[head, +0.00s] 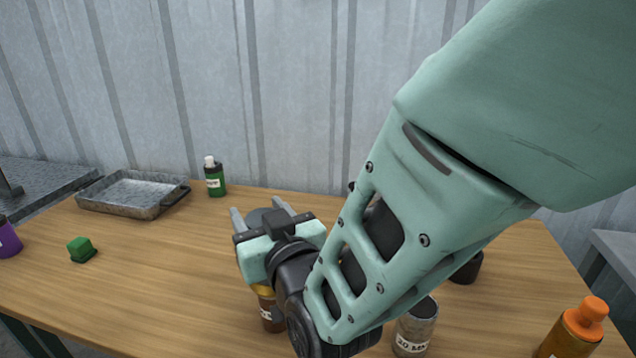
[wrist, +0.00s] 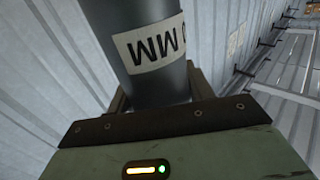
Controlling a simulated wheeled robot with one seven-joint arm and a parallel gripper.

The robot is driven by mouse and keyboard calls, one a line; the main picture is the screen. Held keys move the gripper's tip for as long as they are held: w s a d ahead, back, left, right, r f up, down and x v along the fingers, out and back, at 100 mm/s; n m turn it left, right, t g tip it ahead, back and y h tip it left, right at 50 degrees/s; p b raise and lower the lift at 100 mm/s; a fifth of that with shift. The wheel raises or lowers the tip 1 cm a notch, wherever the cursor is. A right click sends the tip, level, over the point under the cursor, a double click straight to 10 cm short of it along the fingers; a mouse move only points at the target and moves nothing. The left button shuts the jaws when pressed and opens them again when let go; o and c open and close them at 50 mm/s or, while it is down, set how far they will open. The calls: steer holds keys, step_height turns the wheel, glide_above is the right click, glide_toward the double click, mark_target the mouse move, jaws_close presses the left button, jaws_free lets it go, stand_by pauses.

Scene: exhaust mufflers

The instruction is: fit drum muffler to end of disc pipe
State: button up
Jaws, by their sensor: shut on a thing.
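My gripper (head: 259,208) is shut on a dark grey cylinder (head: 264,219), raised over the middle of the table. In the wrist view the cylinder (wrist: 135,22) stands between the fingers, with a pale label ending in "MM" upside down; its far end is out of frame. A grey metal cylinder (head: 416,325) labelled "30 MM" stands upright at the front, beside my arm. A dark, short cylinder (head: 467,269) is partly hidden behind my arm. I cannot tell which of these is the drum muffler or the disc pipe.
A brown container (head: 269,314) stands below my gripper, partly hidden. A metal tray (head: 133,211), a green bottle (head: 215,180), a green block (head: 82,249) and a purple container (head: 8,240) are left; an orange-capped bottle (head: 573,333) is front right. Bare wooden tabletop (head: 165,270) lies left of my gripper.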

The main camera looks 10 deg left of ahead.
steer(key=o, duration=1.1)
steer(key=shift+c, duration=0.2)
